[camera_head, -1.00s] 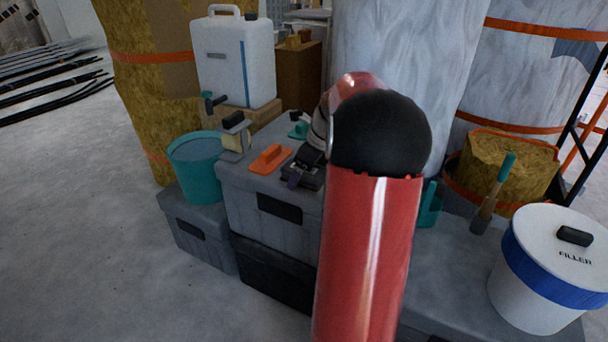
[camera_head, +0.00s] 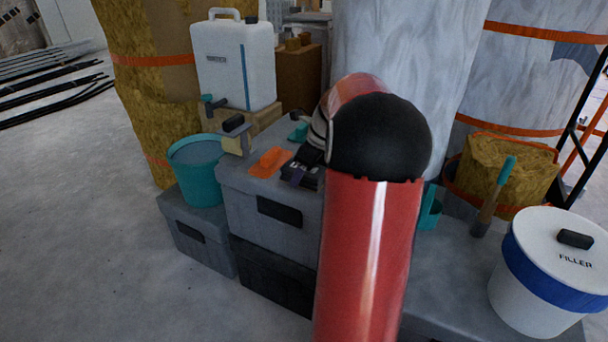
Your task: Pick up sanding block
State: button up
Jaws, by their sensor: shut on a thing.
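My gripper (camera_head: 299,174) is at the top of the grey crate (camera_head: 240,202), left of my red arm, which hides part of the area. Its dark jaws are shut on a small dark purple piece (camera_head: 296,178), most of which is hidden. I take this to be the sanding block, but it is too small and covered to be sure. I cannot tell whether it touches the crate top. An orange float-like tool (camera_head: 269,162) lies on the crate just left of the jaws.
A teal tool (camera_head: 298,133) lies behind. A teal bucket (camera_head: 197,170) and white jug (camera_head: 235,65) are near. A filler bucket (camera_head: 545,270) stands right.

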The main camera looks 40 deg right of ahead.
notch_tip(320, 180, up, 19)
jog(key=p, duration=0.3)
jog(key=shift+r+p, duration=0.15)
jog(key=shift+p, duration=0.15)
